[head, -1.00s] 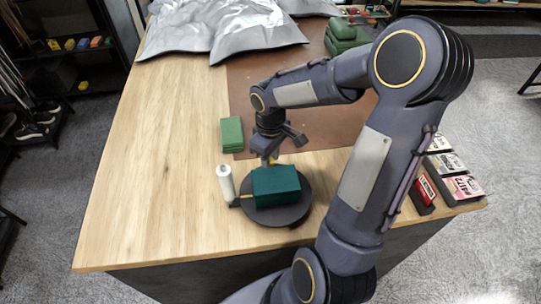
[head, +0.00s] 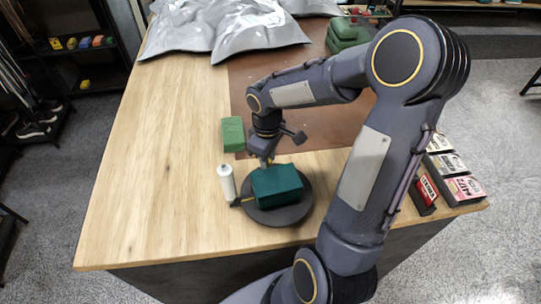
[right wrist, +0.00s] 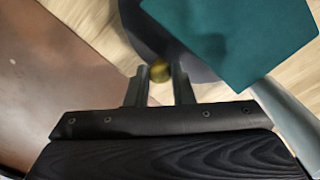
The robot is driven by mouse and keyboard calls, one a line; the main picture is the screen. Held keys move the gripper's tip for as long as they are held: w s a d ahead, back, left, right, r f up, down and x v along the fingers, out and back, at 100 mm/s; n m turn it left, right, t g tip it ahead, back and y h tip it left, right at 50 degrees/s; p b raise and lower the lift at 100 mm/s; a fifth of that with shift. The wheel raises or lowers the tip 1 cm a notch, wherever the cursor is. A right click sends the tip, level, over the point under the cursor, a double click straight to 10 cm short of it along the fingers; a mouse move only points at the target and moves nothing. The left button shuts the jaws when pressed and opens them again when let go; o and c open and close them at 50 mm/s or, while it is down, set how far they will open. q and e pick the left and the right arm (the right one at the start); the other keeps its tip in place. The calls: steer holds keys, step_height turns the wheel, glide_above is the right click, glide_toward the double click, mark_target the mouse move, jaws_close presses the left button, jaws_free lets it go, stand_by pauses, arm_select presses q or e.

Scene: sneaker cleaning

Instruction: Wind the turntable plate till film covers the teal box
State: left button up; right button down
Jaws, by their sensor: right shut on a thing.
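The teal box (head: 277,186) sits on the dark round turntable plate (head: 283,216) near the table's front edge. A white film roll (head: 227,182) stands upright just left of the plate. I cannot make out film on the box's visible faces. My right gripper (head: 267,163) is at the plate's far side, behind the box. My left gripper is not in view.
A green block stack (head: 233,134) lies behind the roll on the wooden table (head: 150,170). A brown mat (head: 300,125), silver crumpled sheets (head: 230,30) and small boxes (head: 463,188) at the right edge surround the work. The left of the table is clear.

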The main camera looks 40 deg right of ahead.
mark_target(249, 181)
steer(key=shift+w+a+n, duration=0.15)
steer(key=shift+a+n, duration=0.65)
steer(key=shift+n, duration=0.3)
steer(key=shift+w+a+n, duration=0.15)
steer(key=shift+a+n, duration=0.65)
steer(key=shift+n, duration=0.3)
steer(key=shift+s+a+n+p, duration=0.15)
steer(key=shift+a+n+p, duration=0.15)
steer(key=shift+a+n, duration=0.9)
steer(key=shift+s+a+n, duration=0.25)
steer(key=shift+a+n, duration=0.2)
steer(key=shift+n, duration=0.75)
steer(key=shift+a, duration=0.15)
steer(key=c, duration=1.3)
jaws_free()
steer(key=shift+s, duration=0.1)
steer(key=shift+o, duration=0.2)
steer(key=shift+r, duration=0.1)
